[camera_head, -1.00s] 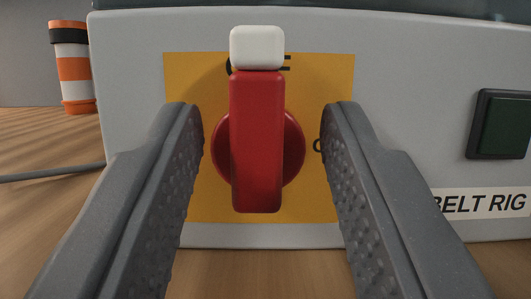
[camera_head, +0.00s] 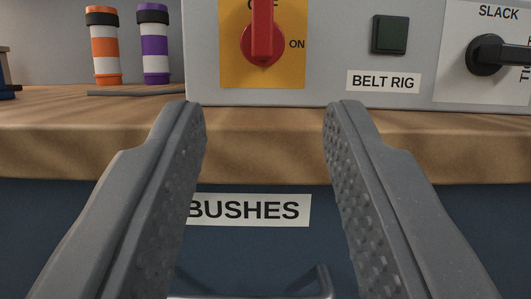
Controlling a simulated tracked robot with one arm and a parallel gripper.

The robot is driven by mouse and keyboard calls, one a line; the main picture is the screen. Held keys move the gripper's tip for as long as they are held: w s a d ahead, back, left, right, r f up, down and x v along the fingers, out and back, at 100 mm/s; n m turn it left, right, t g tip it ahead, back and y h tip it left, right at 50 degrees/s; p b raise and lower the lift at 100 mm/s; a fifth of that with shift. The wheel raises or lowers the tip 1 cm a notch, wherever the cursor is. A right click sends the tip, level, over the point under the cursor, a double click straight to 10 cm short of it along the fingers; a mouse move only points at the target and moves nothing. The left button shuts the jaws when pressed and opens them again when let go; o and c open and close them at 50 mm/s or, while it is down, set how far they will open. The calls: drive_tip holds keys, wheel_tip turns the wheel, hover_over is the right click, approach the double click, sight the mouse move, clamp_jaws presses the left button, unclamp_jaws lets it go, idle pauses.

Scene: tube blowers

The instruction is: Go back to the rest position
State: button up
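My gripper (camera_head: 264,110) is open and empty, its two grey fingers wide apart in front of the bench edge. The red rotary switch (camera_head: 262,38) is on a yellow plate above and beyond the fingertips. Its handle stands vertical, pointing up toward a partly cut-off label, with "ON" printed to its right. The top of the handle is out of the picture. The gripper does not touch it.
The wooden bench edge (camera_head: 265,143) runs across the view. Below is a blue drawer front labelled "BUSHES" (camera_head: 250,209) with a metal handle (camera_head: 318,282). The grey belt rig panel (camera_head: 345,90) has a black knob (camera_head: 488,54). Orange (camera_head: 104,48) and purple (camera_head: 154,46) striped cylinders stand left.

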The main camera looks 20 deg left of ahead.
idle(0.4)
drive_tip(key=w+a+r+g+h, duration=0.15)
drive_tip(key=w+r, duration=0.25)
drive_tip(key=r, duration=0.5)
drive_tip(key=w+r+t+h, duration=0.1)
drive_tip(key=w+r+h, duration=0.25)
drive_tip(key=r, duration=0.55)
drive_tip(key=s+a+r+m+g+h, duration=0.1)
drive_tip(key=a+r+h, duration=0.15)
drive_tip(key=r, duration=0.75)
drive_tip(key=s+a+r+m+g+h, duration=0.1)
drive_tip(key=a+r+h, duration=0.15)
drive_tip(key=r, duration=0.75)
drive_tip(key=s+a+r+m+g, duration=0.1)
drive_tip(key=s+a+r+m, duration=0.1)
drive_tip(key=s+a+r, duration=0.9)
drive_tip(key=s+a+r+g+y, duration=0.1)
drive_tip(key=s+a+r, duration=0.2)
drive_tip(key=s, duration=0.6)
drive_tip(key=s+a+r+g+y, duration=0.1)
drive_tip(key=s+a+r, duration=0.2)
drive_tip(key=s+a, duration=0.2)
drive_tip(key=v, duration=0.4)
